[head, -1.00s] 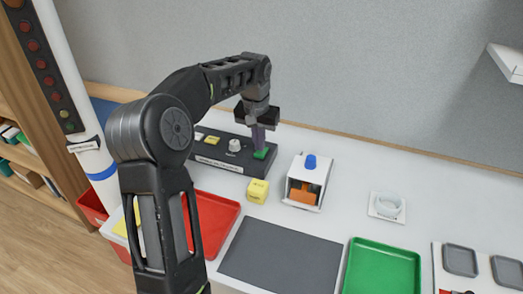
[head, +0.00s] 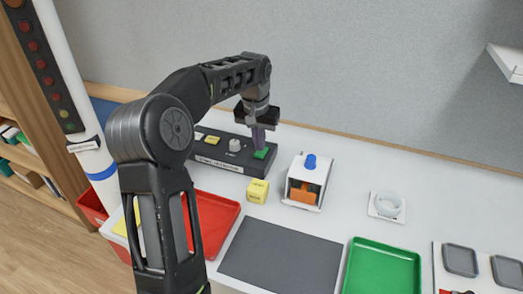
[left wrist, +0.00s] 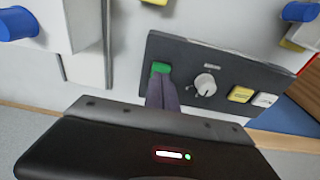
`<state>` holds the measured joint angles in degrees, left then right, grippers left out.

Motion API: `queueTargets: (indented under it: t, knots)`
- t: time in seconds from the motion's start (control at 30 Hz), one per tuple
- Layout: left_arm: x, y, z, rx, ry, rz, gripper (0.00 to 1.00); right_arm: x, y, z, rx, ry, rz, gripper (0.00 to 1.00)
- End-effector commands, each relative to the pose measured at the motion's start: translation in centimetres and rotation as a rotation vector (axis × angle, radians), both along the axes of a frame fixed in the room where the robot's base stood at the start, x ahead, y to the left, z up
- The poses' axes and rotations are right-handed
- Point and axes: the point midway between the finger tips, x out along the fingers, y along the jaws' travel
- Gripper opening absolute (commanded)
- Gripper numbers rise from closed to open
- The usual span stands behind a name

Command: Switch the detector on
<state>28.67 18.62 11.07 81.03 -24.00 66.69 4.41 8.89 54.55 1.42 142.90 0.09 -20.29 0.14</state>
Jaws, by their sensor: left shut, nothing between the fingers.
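A dark control box (head: 225,163) stands at the back left of the table, with a label on its front. On its top are a green button (head: 262,153) at the right end, a white knob (head: 235,145), a yellow button (head: 212,140) and a white button. My left gripper (head: 258,146) points down with its shut, empty fingertips at the green button. In the left wrist view the fingertips (left wrist: 161,80) overlap the lower edge of the green button (left wrist: 160,68). Whether they touch or press it, I cannot tell. The right gripper is out of view.
A yellow cube (head: 258,191) and a white box with a blue knob (head: 306,182) stand right of the control box. A red tray (head: 215,225), grey mat (head: 280,255), green tray (head: 382,268) and white ring (head: 388,203) are on the table. A tall post with lights (head: 45,65) stands left.

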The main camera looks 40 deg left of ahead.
Motion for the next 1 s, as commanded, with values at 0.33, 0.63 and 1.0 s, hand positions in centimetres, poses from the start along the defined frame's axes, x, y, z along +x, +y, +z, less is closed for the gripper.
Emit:
queueTargets:
  t: [0.33, 0.63, 1.0]
  knots:
    - [0.0, 0.0, -0.6, 0.0, 0.0, 0.0, 0.0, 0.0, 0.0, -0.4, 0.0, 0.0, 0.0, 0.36]
    - [0.0, 0.0, -1.0, 0.0, 0.0, 0.0, 0.0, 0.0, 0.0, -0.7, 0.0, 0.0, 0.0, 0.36]
    - [0.0, 0.0, -1.6, 0.0, 0.001, 0.0, 0.0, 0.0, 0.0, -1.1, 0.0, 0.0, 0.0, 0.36]
